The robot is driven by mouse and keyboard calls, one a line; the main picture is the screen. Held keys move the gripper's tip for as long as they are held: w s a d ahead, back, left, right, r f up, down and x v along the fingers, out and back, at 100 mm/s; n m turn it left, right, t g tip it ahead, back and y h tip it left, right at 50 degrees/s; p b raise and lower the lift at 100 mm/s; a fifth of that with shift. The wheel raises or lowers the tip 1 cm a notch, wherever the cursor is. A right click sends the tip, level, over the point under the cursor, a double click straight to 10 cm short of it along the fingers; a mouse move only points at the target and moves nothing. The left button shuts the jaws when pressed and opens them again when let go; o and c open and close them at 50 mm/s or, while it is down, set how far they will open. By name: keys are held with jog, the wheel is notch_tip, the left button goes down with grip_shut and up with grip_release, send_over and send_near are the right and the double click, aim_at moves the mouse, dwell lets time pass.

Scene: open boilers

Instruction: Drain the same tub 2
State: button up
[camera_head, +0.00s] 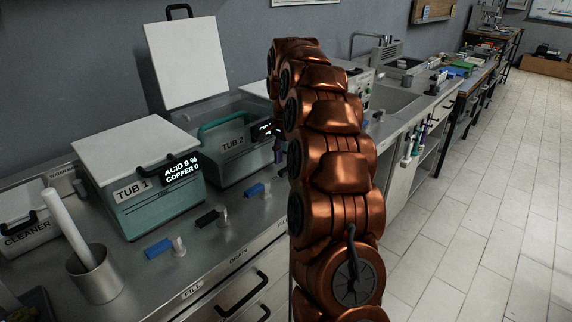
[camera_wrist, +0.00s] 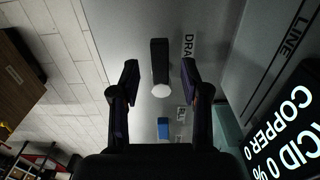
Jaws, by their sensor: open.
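Tub 2 (camera_head: 225,147) is a grey-green tub with its white lid (camera_head: 187,62) raised, partly hidden behind my arm in the head view. In the wrist view a display (camera_wrist: 291,130) reads "ACID 0 %" and "COPPER 0". My gripper (camera_wrist: 160,70) is open, its dark fingertips on either side of a black lever (camera_wrist: 159,53) with a pale round end. A label beginning "DRA" (camera_wrist: 188,46) lies beside this lever. I see gaps between the lever and both fingers; the height difference is unclear. A blue lever (camera_wrist: 163,127) is closer to my wrist.
Tub 1 (camera_head: 140,180) is closed, its display reading about "ACID 9 %" and "COPPER 0". In front of it are a blue lever (camera_head: 158,248) and a black lever (camera_head: 207,218). A metal cup (camera_head: 97,282) holds a white rod. A sink (camera_head: 385,100) is farther along; the tiled floor (camera_head: 480,200) is clear.

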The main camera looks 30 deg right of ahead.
jog(key=shift+f, duration=1.05)
grip_shut()
